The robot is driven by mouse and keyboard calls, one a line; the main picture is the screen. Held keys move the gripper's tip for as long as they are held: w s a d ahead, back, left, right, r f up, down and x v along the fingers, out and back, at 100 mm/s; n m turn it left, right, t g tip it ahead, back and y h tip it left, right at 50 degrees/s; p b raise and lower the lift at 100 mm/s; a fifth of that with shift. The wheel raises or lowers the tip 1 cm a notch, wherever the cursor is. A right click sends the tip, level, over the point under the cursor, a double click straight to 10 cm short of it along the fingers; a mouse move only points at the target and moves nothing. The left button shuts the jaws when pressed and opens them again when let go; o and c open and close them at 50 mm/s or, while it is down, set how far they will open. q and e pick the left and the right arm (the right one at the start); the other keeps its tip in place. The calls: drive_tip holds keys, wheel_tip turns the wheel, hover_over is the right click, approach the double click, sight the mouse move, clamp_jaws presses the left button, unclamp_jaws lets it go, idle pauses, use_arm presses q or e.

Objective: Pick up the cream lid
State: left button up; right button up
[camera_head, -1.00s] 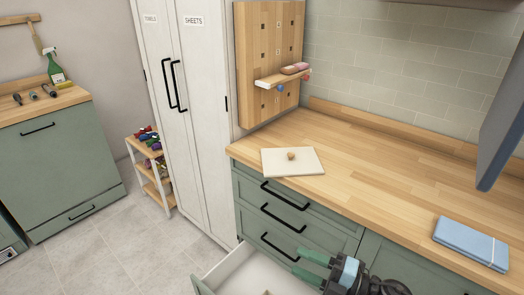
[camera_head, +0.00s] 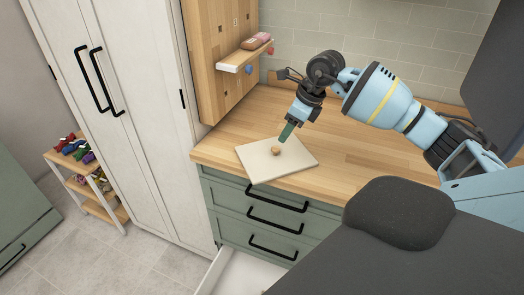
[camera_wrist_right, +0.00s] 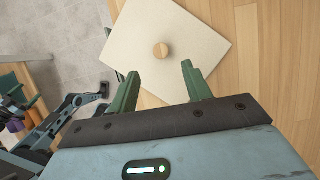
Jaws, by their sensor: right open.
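The cream lid (camera_head: 262,162) is a flat square board with a small round wooden knob (camera_head: 276,150). It lies on the wooden counter near its front left corner. My right gripper (camera_head: 286,133) is just above the lid, beside the knob in the head view. In the right wrist view the cream lid (camera_wrist_right: 190,30) lies ahead of the fingers. The knob (camera_wrist_right: 162,50) is beyond and between the fingertips of my right gripper (camera_wrist_right: 160,75), which is open and empty. My left gripper is not in view.
The wooden counter (camera_head: 350,150) is clear right of the lid. A pegboard (camera_head: 215,60) with a small shelf stands behind it. A drawer (camera_head: 240,272) below the counter is open. A tall white cabinet (camera_head: 120,120) and a small rack (camera_head: 95,190) stand left.

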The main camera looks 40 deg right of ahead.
sight(275, 147)
drive_tip(key=shift+x, duration=1.05)
drive_tip(key=shift+p+x, duration=0.4)
drive_tip(key=shift+x, duration=2.2)
drive_tip(key=shift+w+f, duration=0.15)
drive_tip(key=shift+f, duration=0.05)
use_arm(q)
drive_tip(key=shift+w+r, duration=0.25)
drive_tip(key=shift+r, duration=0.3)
use_arm(e)
drive_tip(key=shift+c, duration=0.3)
clamp_jaws()
drive_tip(key=shift+r, duration=0.15)
